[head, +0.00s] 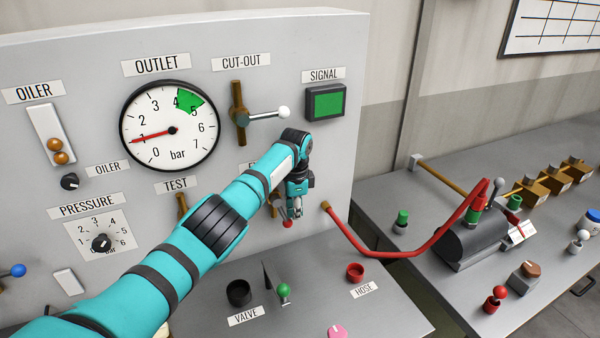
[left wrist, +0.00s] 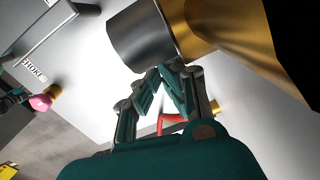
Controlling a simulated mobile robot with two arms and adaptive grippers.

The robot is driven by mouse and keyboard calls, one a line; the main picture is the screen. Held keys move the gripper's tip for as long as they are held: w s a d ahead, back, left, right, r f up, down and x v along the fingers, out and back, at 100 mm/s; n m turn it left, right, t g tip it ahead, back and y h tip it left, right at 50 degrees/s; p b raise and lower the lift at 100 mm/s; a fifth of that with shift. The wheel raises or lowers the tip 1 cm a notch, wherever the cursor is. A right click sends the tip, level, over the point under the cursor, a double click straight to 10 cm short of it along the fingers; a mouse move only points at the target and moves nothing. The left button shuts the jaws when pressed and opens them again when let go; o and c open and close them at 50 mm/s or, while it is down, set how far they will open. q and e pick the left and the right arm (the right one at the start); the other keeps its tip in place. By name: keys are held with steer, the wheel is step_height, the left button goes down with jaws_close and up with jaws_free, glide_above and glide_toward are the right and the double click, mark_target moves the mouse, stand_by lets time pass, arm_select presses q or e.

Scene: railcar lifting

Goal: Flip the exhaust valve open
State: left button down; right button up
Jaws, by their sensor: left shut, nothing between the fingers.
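The exhaust valve is mostly hidden behind my left arm in the head view. Only the start of its label (head: 249,166) and a red-tipped lever (head: 287,223) show. My left gripper (head: 295,214) is shut and empty, pointing down in front of the panel, right by the red lever tip. I cannot tell if they touch. In the left wrist view the shut fingertips (left wrist: 172,68) are close below a dark grey cylinder on a brass body (left wrist: 198,28), probably the valve. A small teal and black part (left wrist: 14,98) at that view's left edge may be my right gripper.
The cut-out valve (head: 238,112) with its white-tipped lever is above my left wrist. A red hose (head: 395,254) runs from the panel to a dark cylinder (head: 470,240) on the bench. The sloped lower panel (head: 300,315) carries the valve and hose fittings and a pink knob (head: 337,331).

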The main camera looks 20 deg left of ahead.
arm_select(q)
steer(key=b, duration=0.1)
steer(key=s+g+y+b, duration=0.1)
steer(key=b, duration=0.1)
steer(key=shift+a+f+b, duration=0.3)
steer(key=shift+f, duration=0.2)
steer(key=shift+a, duration=0.1)
steer(key=shift+f, duration=0.1)
arm_select(e)
steer(key=shift+w+a+f, duration=0.2)
steer(key=shift+w+f, duration=0.1)
steer(key=shift+f, duration=0.45)
steer(key=shift+w+a+f, duration=0.15)
steer(key=shift+w+f, duration=0.1)
steer(key=shift+f, duration=0.5)
